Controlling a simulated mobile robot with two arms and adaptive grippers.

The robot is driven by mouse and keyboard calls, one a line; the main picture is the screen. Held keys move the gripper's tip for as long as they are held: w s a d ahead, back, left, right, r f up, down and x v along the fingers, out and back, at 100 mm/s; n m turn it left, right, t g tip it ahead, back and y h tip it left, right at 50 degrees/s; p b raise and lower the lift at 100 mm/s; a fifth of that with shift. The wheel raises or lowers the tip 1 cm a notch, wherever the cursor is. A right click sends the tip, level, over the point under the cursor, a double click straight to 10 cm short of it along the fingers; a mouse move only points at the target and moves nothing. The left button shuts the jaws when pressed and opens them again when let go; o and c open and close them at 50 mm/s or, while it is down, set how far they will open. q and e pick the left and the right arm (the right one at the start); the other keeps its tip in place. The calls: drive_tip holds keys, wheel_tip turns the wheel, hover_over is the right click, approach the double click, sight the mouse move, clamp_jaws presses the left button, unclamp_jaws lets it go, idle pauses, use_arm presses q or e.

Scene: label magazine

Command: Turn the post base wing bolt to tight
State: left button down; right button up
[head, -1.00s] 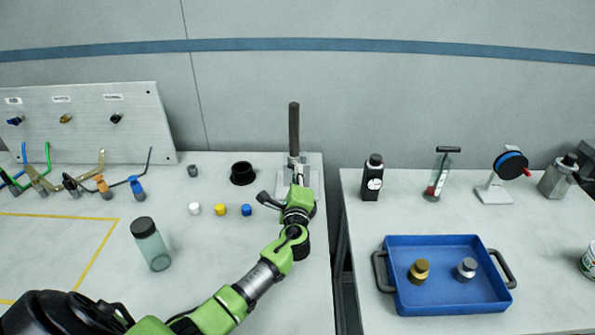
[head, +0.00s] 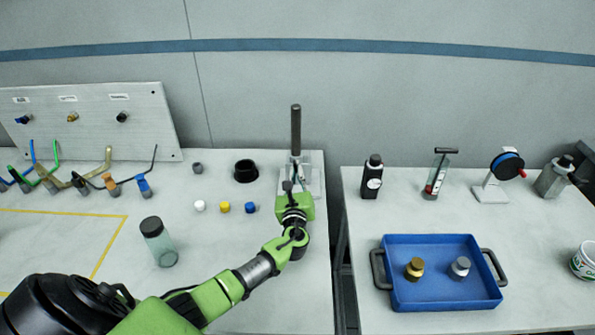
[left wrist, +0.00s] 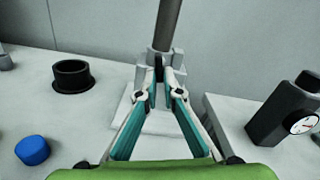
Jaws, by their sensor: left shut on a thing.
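The post (head: 295,130) stands upright on a light base plate (head: 316,180) at the back right of the left table. It also shows in the left wrist view (left wrist: 168,25), rising from a light clamp-like base (left wrist: 148,72). My left gripper (head: 292,182) reaches the front of the base. In the left wrist view its fingertips (left wrist: 159,88) close around a small dark part low at the front of the post, which looks like the wing bolt (left wrist: 159,68). The fingers hide most of the bolt, so its angle is hard to tell. My right gripper is not in view.
A black ring cup (head: 246,171) and small white, yellow and blue caps (head: 251,207) stand left of the post. A capped bottle (head: 158,242) is nearer. A gap separates the right table, with a dark dial bottle (head: 372,178) and blue tray (head: 442,307).

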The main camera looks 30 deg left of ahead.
use_arm(q)
drive_tip(key=shift+s+f+m+p, duration=0.15)
drive_tip(key=shift+m+p, duration=0.5)
drive_tip(key=shift+m, duration=0.75)
drive_tip(key=shift+a, duration=0.1)
drive_tip(key=shift+m, duration=0.3)
drive_tip(key=c, duration=2.2)
unclamp_jaws()
